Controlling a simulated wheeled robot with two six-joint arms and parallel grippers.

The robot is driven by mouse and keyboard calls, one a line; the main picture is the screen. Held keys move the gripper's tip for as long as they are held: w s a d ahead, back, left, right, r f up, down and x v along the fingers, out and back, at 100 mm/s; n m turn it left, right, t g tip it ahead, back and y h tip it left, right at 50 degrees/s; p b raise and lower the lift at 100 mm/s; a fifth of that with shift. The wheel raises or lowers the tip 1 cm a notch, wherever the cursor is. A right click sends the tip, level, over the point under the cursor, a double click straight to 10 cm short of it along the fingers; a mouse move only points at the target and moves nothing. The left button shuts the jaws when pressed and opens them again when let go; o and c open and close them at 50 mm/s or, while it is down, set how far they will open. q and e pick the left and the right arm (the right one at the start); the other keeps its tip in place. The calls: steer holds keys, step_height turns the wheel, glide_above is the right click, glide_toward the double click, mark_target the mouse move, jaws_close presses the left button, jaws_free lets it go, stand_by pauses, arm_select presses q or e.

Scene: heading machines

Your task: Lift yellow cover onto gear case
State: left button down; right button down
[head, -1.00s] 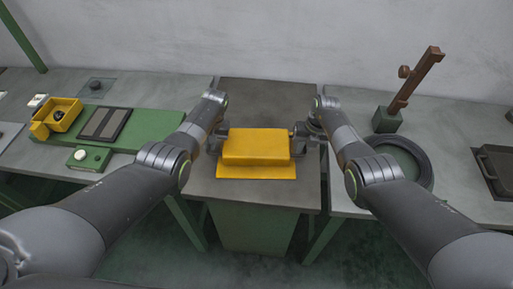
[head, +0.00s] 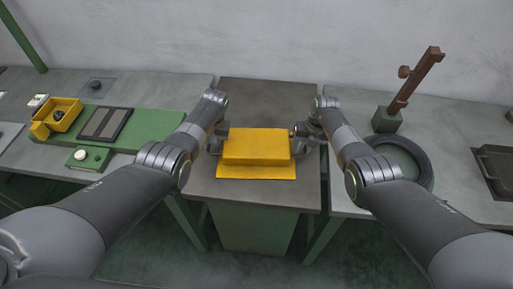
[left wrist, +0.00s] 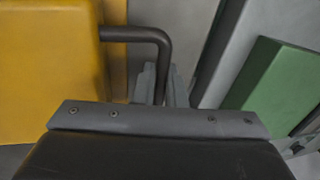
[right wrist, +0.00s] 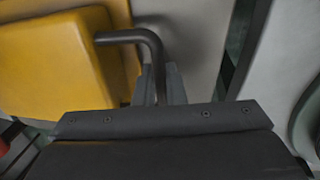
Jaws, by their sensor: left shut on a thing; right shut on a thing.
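The yellow cover (head: 256,147) is a box shape with a flat yellow flange (head: 256,172) at its front, on or just above the grey middle table; the head view does not show any gap clearly. A dark bent handle (left wrist: 150,36) sticks out of its left side and another (right wrist: 145,38) out of its right side. My left gripper (head: 216,146) is shut on the left handle, and its fingers show in the left wrist view (left wrist: 160,86). My right gripper (head: 302,138) is shut on the right handle, with its fingers in the right wrist view (right wrist: 160,86). I cannot make out a separate gear case.
The middle table (head: 265,95) is bare behind the cover. On the left stand a green board (head: 150,128) and a yellow bin (head: 62,115). On the right are a green-based post (head: 388,120), a dark ring (head: 427,160) and a dark tray (head: 495,165).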

arm_select(q)
steer(key=shift+r, duration=0.1)
arm_select(e)
steer(key=shift+w+r, duration=0.1)
steer(key=shift+r, duration=0.05)
